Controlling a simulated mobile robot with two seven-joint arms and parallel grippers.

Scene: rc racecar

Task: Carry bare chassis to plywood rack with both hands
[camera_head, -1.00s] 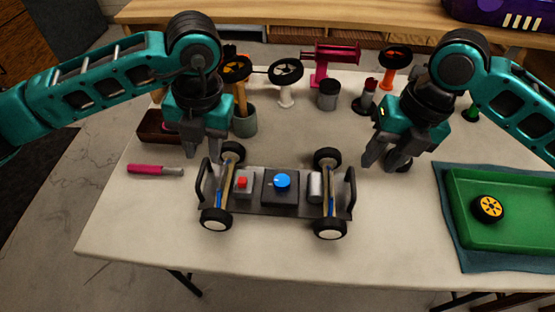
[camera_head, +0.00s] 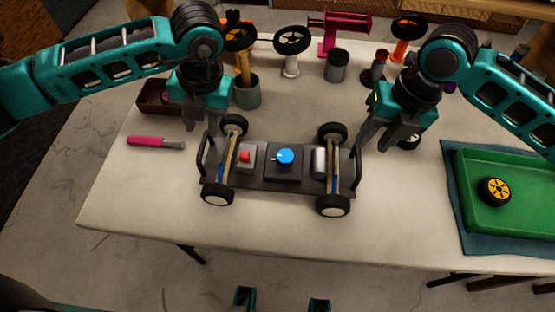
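The chassis (camera_head: 262,181) is a dark flat plate with four black wheels, a black box with a blue knob, a red button and a black handle at each end. It sits level in the middle of the table. My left gripper (camera_head: 202,125) is above and behind its left handle (camera_head: 203,155), fingers apart and empty. My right gripper (camera_head: 378,143) is just behind and right of its right handle (camera_head: 357,160), fingers apart and empty. Neither visibly grips a handle. I cannot make out a plywood rack for certain.
A green tray (camera_head: 500,225) with a yellow-hubbed wheel (camera_head: 494,191) lies at right on a teal mat. A pink-handled tool (camera_head: 155,142) lies at left. Cups, stands and a pink rack (camera_head: 338,28) fill the back. The front table strip is clear.

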